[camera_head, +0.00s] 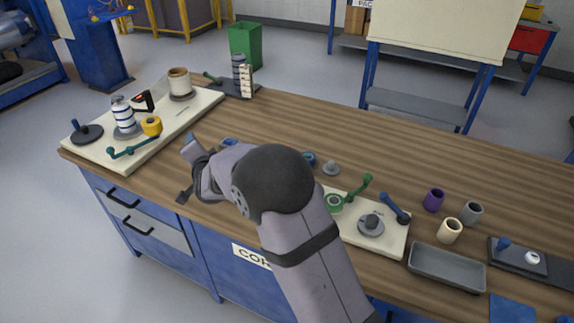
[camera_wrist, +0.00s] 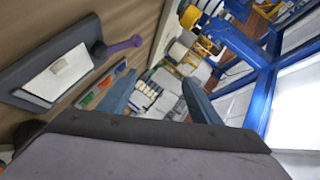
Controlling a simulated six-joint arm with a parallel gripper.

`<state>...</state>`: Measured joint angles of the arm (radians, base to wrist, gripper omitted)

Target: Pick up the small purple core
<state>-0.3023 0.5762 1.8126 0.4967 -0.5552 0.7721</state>
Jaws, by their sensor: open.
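The small purple core (camera_head: 433,200) is a short hollow cylinder standing upright on the wooden bench, right of centre in the head view. A grey core (camera_head: 471,213) and a cream core (camera_head: 449,231) stand close by it, to its right and front. My gripper (camera_wrist: 158,92) is open in the wrist view, with nothing between its two blue-grey fingers. In the head view it is off to the left of my arm, far from the purple core and partly hidden. The purple core is not visible in the wrist view.
A pale plate with a green crank and blue lever (camera_head: 396,207) lies left of the cores. A grey tray (camera_head: 447,268) is in front of them. A dark fixture (camera_head: 518,259) sits at right. A pale board (camera_head: 98,150) with rollers is at far left. Bench behind the cores is clear.

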